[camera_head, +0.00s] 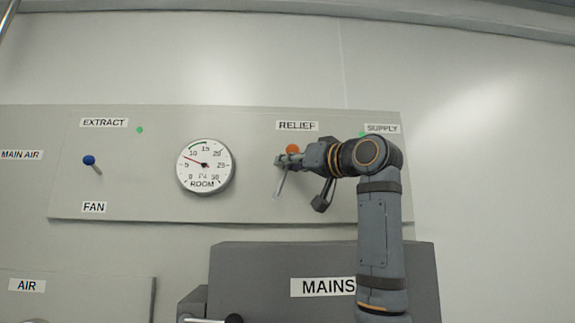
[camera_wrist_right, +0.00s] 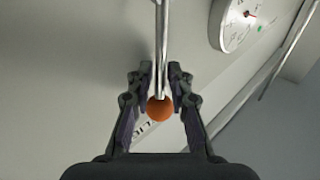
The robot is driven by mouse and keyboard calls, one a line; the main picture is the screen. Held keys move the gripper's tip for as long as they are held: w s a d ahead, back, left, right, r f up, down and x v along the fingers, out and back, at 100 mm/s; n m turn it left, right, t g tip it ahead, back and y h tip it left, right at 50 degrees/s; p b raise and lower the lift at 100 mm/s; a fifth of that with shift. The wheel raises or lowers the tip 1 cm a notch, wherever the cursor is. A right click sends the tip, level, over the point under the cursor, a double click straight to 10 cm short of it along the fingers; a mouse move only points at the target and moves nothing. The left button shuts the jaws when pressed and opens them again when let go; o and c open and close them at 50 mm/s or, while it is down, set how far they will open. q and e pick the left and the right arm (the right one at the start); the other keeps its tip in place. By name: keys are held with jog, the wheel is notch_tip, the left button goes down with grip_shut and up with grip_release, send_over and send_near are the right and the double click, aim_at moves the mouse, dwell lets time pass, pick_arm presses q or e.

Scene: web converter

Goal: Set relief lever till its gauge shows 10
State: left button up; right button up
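The relief lever has an orange knob (camera_head: 292,149) and a thin pale stem (camera_head: 279,186), below the RELIEF label. My right gripper (camera_head: 284,160) is at the knob end of the lever. The round ROOM gauge (camera_head: 204,166) is left of the lever. Its red needle points up-left, between 5 and 10. Part of the gauge also shows in the right wrist view (camera_wrist_right: 238,22). My left gripper is not in view.
A blue-knobbed fan lever (camera_head: 89,160) stands at the panel's left. A grey MAINS box (camera_head: 260,262) juts out below the panel, near my right arm. Small green lights show near EXTRACT (camera_head: 139,130) and SUPPLY (camera_head: 362,134). The wall at right is clear.

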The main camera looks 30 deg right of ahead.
jog(key=v, duration=1.2)
jog(key=shift+s, duration=0.1)
